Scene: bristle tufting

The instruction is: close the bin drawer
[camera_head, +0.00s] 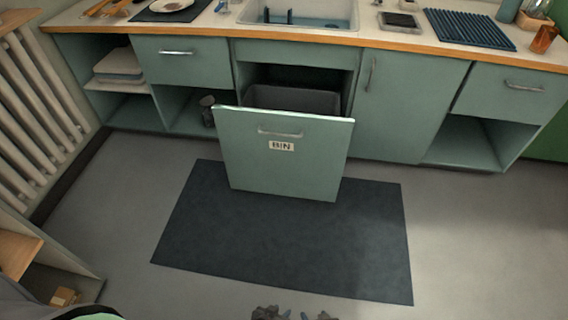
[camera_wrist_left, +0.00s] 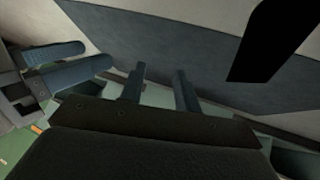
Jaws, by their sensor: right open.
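The bin drawer (camera_head: 285,170) is pulled out from under the sink, its green front labelled BIN standing well forward of the cabinet. Its metal handle (camera_head: 280,132) is near the top of the front. A grey bin (camera_head: 292,98) shows behind it. My grippers are at the bottom edge of the head view, far from the drawer and only partly visible. In the left wrist view, my left gripper (camera_wrist_left: 158,88) has its two fingers apart with nothing between them. My right gripper (camera_wrist_left: 72,64) is at the left there, open and empty.
A dark mat (camera_head: 290,240) lies on the floor in front of the drawer. Closed drawers and open shelves flank it. The counter (camera_head: 400,42) above holds a sink (camera_head: 300,14) and a blue drying mat (camera_head: 468,28). A radiator (camera_head: 40,95) stands at the left.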

